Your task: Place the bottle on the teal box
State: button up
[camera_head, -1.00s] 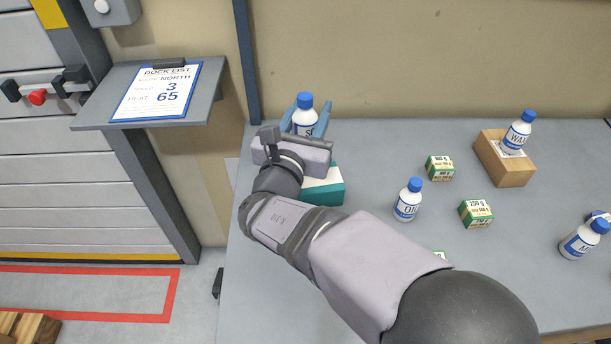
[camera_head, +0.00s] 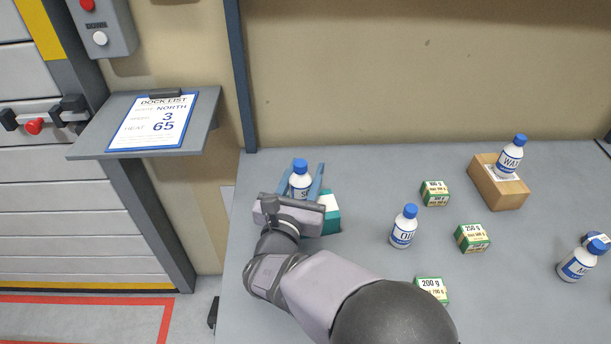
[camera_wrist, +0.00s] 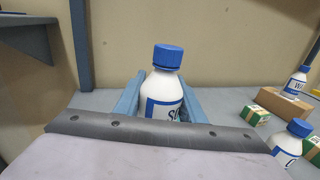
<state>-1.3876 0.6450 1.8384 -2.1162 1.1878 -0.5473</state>
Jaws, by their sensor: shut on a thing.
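A white bottle with a blue cap and blue label (camera_head: 300,181) is upright between the blue fingers of my gripper (camera_head: 307,180). My gripper is shut on this bottle, which also shows in the wrist view (camera_wrist: 165,90) with its lower part hidden by the gripper body. The teal box (camera_head: 332,213) with a white top lies on the table at the left, partly hidden behind my gripper. The bottle appears over or just behind the box; I cannot tell whether its base touches it.
A bottle (camera_head: 403,229) stands right of my gripper. Small green cartons (camera_head: 435,193), (camera_head: 471,238), (camera_head: 432,288) lie around it. A brown box (camera_head: 499,190) bears another bottle (camera_head: 511,155). More bottles (camera_head: 580,262) are at the right edge. A shelf with a clipboard (camera_head: 152,122) is at the left.

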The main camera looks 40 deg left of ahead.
jog(key=shift+f, duration=0.65)
jog(key=shift+f, duration=0.2)
jog(key=o, duration=1.1)
jog(key=shift+r, duration=0.1)
